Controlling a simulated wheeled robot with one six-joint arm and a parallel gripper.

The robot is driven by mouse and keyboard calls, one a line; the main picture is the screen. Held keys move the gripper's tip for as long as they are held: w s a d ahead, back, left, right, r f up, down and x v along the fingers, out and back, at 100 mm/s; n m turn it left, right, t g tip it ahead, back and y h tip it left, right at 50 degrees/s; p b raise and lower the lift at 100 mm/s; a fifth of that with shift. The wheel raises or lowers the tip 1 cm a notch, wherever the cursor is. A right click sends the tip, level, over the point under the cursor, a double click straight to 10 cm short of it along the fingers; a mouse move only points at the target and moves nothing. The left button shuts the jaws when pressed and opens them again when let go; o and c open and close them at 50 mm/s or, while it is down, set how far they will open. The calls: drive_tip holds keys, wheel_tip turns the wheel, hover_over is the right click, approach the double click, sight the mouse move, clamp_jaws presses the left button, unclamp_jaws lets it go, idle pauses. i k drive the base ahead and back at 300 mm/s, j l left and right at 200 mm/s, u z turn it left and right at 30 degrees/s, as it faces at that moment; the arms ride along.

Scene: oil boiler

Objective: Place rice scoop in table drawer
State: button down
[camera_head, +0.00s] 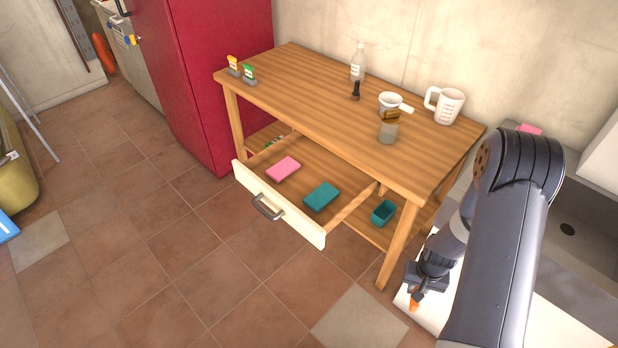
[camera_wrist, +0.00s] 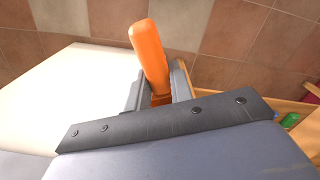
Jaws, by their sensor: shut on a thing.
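The table drawer (camera_head: 243,184) is pulled out from the wooden table, with a cream front and a dark handle. A pink block (camera_head: 283,169) and a teal block (camera_head: 322,197) lie in it with bare floor around them. My gripper (camera_head: 420,290) is low at the right of the table, over a white surface, outside the drawer. It is shut on an orange handle (camera_wrist: 149,52), seen small in the head view (camera_head: 414,306). I take this as the rice scoop; its other end is hidden.
The tabletop (camera_head: 310,95) holds a bottle (camera_head: 358,62), white measuring cup (camera_head: 447,106), white pan (camera_head: 391,103) and a jar (camera_head: 388,130). The right front table leg (camera_head: 398,245) stands between my gripper and the drawer. A red cabinet (camera_head: 222,80) is at left. Floor before the drawer is clear.

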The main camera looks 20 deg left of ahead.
sight(301, 185)
drive_tip(key=j+u, duration=0.25)
drive_tip(key=u, duration=0.15)
drive_tip(key=j+u, duration=0.25)
drive_tip(key=u, duration=0.15)
drive_tip(key=i+j+u, duration=0.15)
drive_tip(key=u, duration=0.25)
drive_tip(key=i+j+z, duration=0.1)
drive_tip(key=j, duration=0.2)
drive_tip(key=i+j, duration=0.1)
drive_tip(key=j, duration=0.2)
drive_tip(key=i+j+z, duration=0.15)
drive_tip(key=j+z, duration=0.25)
drive_tip(key=i+j+z, duration=0.15)
drive_tip(key=j+z, duration=0.3)
